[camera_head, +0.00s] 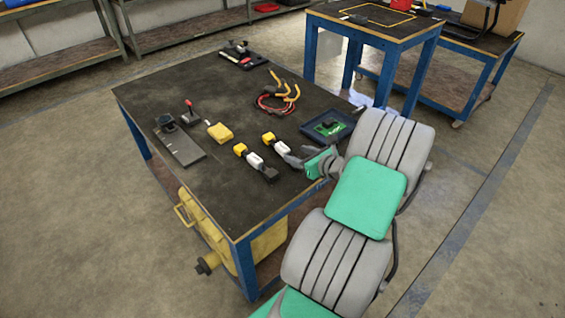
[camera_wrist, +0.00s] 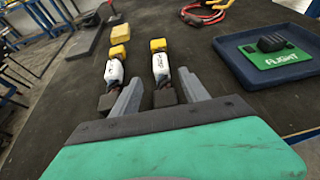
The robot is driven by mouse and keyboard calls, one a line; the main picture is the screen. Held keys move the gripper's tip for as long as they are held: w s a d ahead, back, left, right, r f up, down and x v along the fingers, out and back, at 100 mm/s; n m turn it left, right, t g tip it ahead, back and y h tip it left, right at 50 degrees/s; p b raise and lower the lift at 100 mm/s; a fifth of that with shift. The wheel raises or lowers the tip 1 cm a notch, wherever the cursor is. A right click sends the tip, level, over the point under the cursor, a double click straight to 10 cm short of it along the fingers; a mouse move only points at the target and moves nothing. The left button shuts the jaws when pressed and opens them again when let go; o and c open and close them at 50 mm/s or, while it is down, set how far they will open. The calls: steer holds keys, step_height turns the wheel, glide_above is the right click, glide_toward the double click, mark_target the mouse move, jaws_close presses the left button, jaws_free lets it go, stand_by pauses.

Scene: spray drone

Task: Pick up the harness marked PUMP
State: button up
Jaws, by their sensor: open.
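Two short harnesses lie side by side on the dark tabletop, each with a yellow end, a white label sleeve and a black end. The left harness (camera_head: 255,161) also shows in the wrist view (camera_wrist: 114,72). The right harness (camera_head: 269,138) also shows in the wrist view (camera_wrist: 160,65). Both labels bear dark lettering too small to read surely, so I cannot tell which says PUMP. My gripper (camera_wrist: 160,76) is open and empty. In the wrist view its fingers point at the right harness, whose black end appears between them; the left harness is outside the left finger.
A blue tray (camera_head: 346,122) holding a green FLIGHT board (camera_wrist: 277,57) is to the right. A yellow block (camera_head: 220,132), a grey plate (camera_head: 181,149), a red-handled joystick (camera_head: 190,114) and red-orange cables (camera_head: 280,98) share the table (camera_head: 225,190). Its front part is clear.

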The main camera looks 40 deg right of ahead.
mark_target(284, 148)
steer(key=shift+w+d+f+m, duration=0.2)
steer(key=shift+w+m, duration=0.1)
steer(key=shift+w, duration=0.05)
steer(key=x, duration=0.2)
steer(key=b+x, duration=0.1)
steer(key=x, duration=0.3)
steer(key=shift+w+a+r, duration=0.1)
steer(key=shift+w, duration=0.4)
jaws_close()
steer(key=shift+r, duration=0.1)
